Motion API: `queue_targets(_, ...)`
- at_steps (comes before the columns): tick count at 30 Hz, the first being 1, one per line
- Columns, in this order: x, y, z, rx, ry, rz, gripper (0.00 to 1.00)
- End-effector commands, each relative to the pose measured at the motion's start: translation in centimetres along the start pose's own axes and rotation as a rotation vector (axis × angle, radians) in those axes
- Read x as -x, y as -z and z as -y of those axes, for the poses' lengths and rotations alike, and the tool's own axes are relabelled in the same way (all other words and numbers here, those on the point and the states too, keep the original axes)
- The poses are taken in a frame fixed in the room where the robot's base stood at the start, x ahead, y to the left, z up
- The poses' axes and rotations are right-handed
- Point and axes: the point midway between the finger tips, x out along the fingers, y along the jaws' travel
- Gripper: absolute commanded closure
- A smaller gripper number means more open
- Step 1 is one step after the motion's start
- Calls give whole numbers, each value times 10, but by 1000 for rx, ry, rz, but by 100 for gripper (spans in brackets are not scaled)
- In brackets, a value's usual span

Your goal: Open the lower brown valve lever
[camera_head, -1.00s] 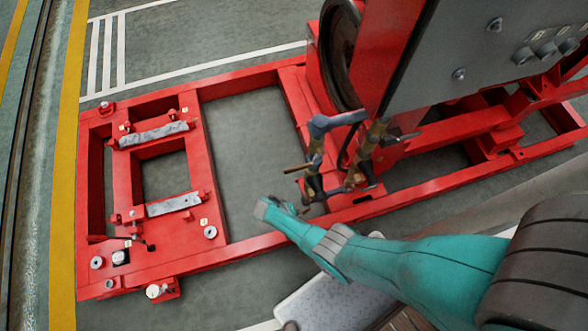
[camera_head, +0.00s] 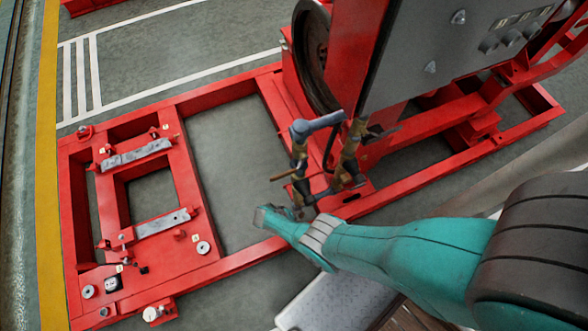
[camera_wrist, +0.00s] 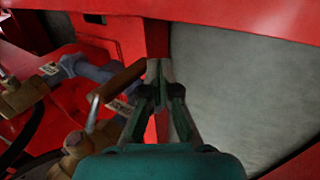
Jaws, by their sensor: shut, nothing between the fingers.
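The brown valve lever (camera_head: 283,174) sticks out to the left from the brass and blue-grey pipework in the head view. In the wrist view, the brown lever grip (camera_wrist: 122,80) slants up to the right on a thin metal arm. Its brass valve body (camera_wrist: 77,145) is at the lower left. My gripper (camera_wrist: 158,68) is shut and empty, with its fingertips just right of the lever's end; I cannot tell whether they touch. My gripper also shows in the head view (camera_head: 290,212), below the lever and partly hidden by its own body.
A red base frame (camera_head: 222,262) surrounds the pipework. A second brass fitting (camera_wrist: 22,97) and a blue-grey pipe (camera_wrist: 85,68) lie left of the lever. A grey control panel (camera_head: 450,50) stands above right. Bare floor (camera_wrist: 235,85) shows right of my fingers.

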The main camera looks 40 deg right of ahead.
Motion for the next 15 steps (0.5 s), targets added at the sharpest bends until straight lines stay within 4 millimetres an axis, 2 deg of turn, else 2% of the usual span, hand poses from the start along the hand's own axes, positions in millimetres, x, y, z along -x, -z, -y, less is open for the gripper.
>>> queue_targets(15,4,0,0,0,0,-2,100)
